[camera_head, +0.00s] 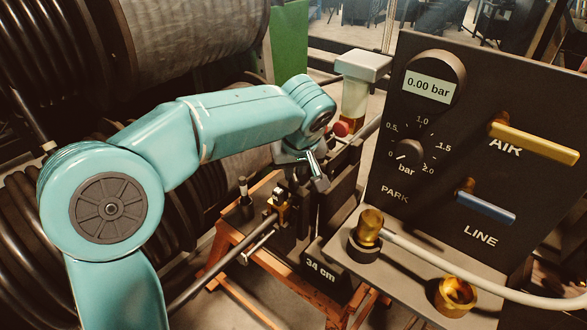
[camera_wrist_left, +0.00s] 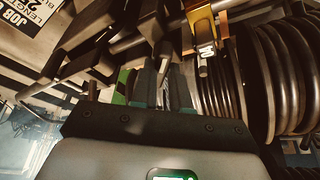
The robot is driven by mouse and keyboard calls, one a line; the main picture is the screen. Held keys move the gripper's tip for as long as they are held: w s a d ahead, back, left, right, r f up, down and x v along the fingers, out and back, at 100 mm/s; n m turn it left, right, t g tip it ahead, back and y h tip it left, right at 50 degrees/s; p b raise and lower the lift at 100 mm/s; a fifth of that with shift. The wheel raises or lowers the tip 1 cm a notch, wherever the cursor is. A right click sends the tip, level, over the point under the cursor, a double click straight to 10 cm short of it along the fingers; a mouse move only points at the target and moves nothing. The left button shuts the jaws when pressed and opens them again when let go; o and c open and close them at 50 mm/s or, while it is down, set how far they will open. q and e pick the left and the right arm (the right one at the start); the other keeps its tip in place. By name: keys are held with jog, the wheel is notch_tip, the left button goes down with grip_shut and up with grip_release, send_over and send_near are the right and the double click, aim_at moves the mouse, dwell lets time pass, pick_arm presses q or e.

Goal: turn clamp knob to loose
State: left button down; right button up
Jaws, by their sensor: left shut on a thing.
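My left gripper (camera_head: 316,172) reaches in from the left over the black crimper frame. In the left wrist view its two fingers (camera_wrist_left: 162,88) are shut on a dark part that looks like the clamp knob (camera_wrist_left: 163,52). In the head view the gripper and wrist hide this knob, so its turn position cannot be read. My right gripper is in neither view.
The control panel (camera_head: 400,215) stands at right, with a 0.00 bar gauge, a yellow AIR lever (camera_head: 535,142) and a blue LINE lever (camera_head: 486,207). A pale hose (camera_head: 450,272) crosses in front. A brass fitting (camera_head: 281,205) sits left of the gripper. Hose reels fill the left.

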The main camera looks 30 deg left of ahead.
pick_arm(q)
jog(key=shift+n+g, duration=0.3)
jog(key=shift+n, duration=0.3)
jog(key=c, duration=1.1)
grip_release()
